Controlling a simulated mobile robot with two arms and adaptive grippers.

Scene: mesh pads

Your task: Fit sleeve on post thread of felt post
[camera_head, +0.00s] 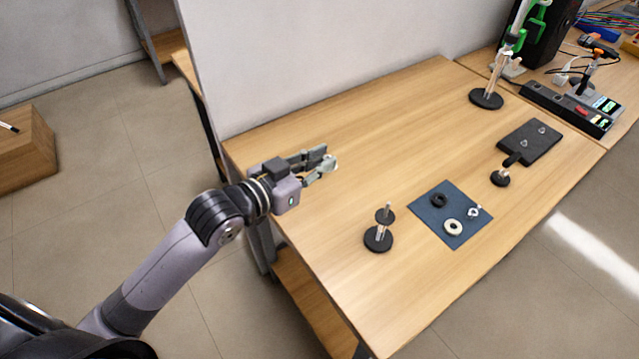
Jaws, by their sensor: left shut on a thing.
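My left gripper (322,163) reaches in over the far left part of the table. Its fingers are shut on a small pale piece (331,162) at the tips. It looks like the sleeve, but it is tiny and partly hidden by the fingers. A short post (387,211) stands upright on a round black base (378,239), with a dark disc (385,216) partway up it. This looks like the felt post, to the right of and nearer than the gripper, clearly apart from it. The thread on the post is too small to make out. My right gripper is not in view.
Beyond are a small black stand (500,179), a dark plate (530,143) and a tall stand (486,99). The table's middle is clear.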

